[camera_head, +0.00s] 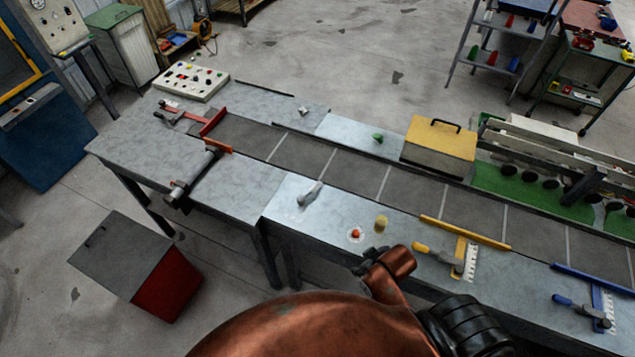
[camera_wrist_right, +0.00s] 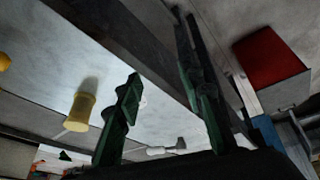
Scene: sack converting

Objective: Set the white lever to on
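The white lever (camera_head: 311,192) sits on the pale panel at the near side of the conveyor in the head view, its handle slanting up and right from its base. In the right wrist view a small white lever shape (camera_wrist_right: 165,149) shows low, partly behind the gripper fingers. My right gripper (camera_head: 367,259) is at the table's near edge, right of and nearer than the lever, apart from it. In the right wrist view its green-black fingers (camera_wrist_right: 157,50) stand apart with nothing between them. My left gripper is not in view.
A yellow-handled clamp (camera_head: 438,254) lies to the right. A yellow box (camera_head: 438,146) stands across the belt.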

